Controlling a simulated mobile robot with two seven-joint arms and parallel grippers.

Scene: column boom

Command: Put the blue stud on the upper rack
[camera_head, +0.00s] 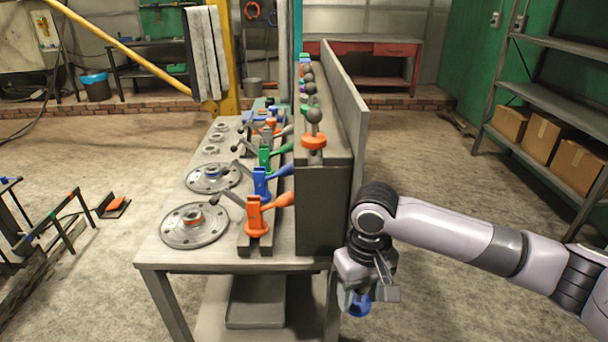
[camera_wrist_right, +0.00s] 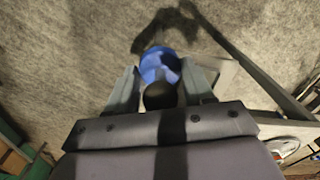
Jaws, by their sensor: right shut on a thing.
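A blue stud with a dark ball knob is in my right gripper (camera_head: 372,288); its blue part (camera_head: 358,305) shows below the jaws in the head view. In the right wrist view the blue stud (camera_wrist_right: 160,64) sits between the two fingers of the right gripper (camera_wrist_right: 163,85), its dark ball toward the palm. The gripper hangs right of the table, lower than its top, clear of the raised upper rack (camera_head: 322,205). On that rack stands a row of ball-topped studs, the nearest with an orange base (camera_head: 313,141). My left gripper is out of view.
A grey panel (camera_head: 346,110) rises along the rack's right side. Toggle clamps with orange (camera_head: 254,215), blue and green parts and round flanges (camera_head: 194,225) fill the table (camera_head: 175,255). Shelving with cardboard boxes (camera_head: 545,137) stands right; the floor between is open.

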